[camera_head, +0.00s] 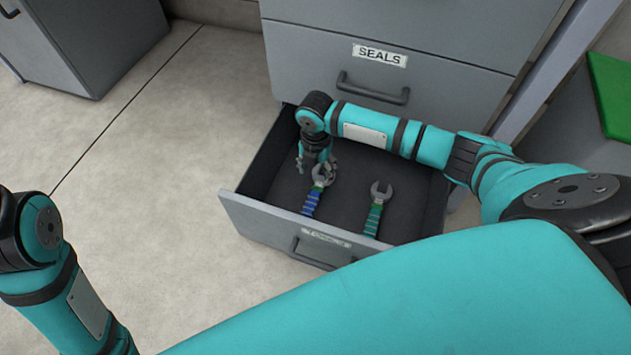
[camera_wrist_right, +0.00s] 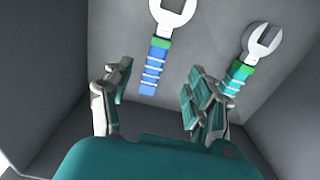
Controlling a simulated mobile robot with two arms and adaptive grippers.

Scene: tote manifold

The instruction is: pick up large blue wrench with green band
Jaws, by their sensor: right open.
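The large blue wrench with a green band (camera_head: 311,201) lies in the open drawer in the head view, its grey head partly behind my right gripper. In the right wrist view the blue wrench (camera_wrist_right: 157,62) lies ahead, its handle pointing down between the two fingers and a green band near the head. My right gripper (camera_head: 316,165) is inside the drawer over the wrench's head end, open and empty; its spread fingers also show in the right wrist view (camera_wrist_right: 155,100). My left gripper is out of view; only part of the left arm shows at the lower left.
A second wrench with a green handle (camera_head: 375,212) lies to the right in the same drawer; it also shows in the right wrist view (camera_wrist_right: 238,76). The drawer's front wall (camera_head: 290,231) and sides surround both. A closed drawer labelled SEALS (camera_head: 375,75) is above.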

